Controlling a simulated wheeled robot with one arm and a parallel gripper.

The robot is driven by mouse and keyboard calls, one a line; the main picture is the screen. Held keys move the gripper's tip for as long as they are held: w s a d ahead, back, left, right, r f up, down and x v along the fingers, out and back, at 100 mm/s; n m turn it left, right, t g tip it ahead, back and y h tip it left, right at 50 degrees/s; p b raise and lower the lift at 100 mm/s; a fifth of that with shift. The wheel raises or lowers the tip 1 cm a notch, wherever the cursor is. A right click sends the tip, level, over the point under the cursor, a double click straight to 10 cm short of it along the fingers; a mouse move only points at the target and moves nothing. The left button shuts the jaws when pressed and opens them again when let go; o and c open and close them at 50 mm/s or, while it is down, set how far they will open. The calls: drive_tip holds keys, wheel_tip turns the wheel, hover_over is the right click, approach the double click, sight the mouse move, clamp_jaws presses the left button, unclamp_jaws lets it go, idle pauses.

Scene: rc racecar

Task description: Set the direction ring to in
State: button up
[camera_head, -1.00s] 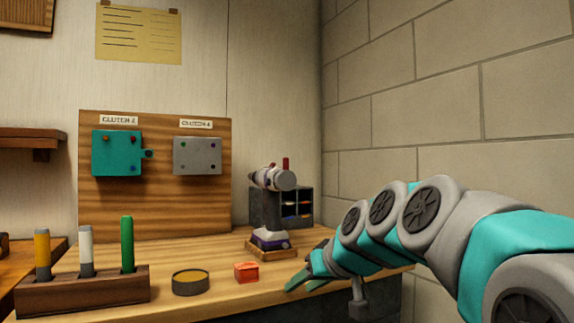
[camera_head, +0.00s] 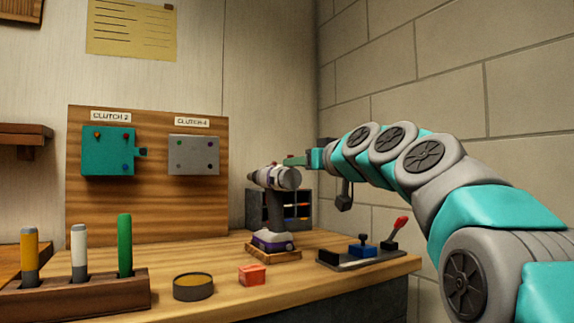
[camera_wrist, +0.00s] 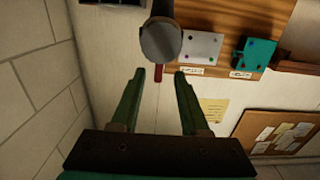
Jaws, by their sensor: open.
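The direction ring's markings cannot be read. My gripper (camera_head: 293,161) is beside the top of the drill, with its green fingers pointing left. In the wrist view my gripper (camera_wrist: 160,72) is open, and the red tab lies between the two fingertips, with no visible contact.
A lever box with blue and red handles (camera_head: 365,250) stands at the bench's right edge. A dark bin rack (camera_head: 300,210) is behind the drill. A red block (camera_head: 252,275), a round tin (camera_head: 193,287) and a wooden marker rack (camera_head: 75,295) stand in front. A brick wall (camera_head: 450,90) bounds the right.

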drive_tip(key=shift+r+p+x, duration=0.2)
drive_tip(key=shift+p+x, duration=0.25)
drive_tip(key=shift+x, duration=0.85)
drive_tip(key=shift+r+p+x, duration=0.25)
drive_tip(key=shift+p+x, duration=0.2)
drive_tip(key=shift+x, duration=0.9)
drive_tip(key=shift+r+p+x, duration=0.2)
drive_tip(key=shift+p+x, duration=0.25)
drive_tip(key=shift+x, duration=0.85)
clamp_jaws()
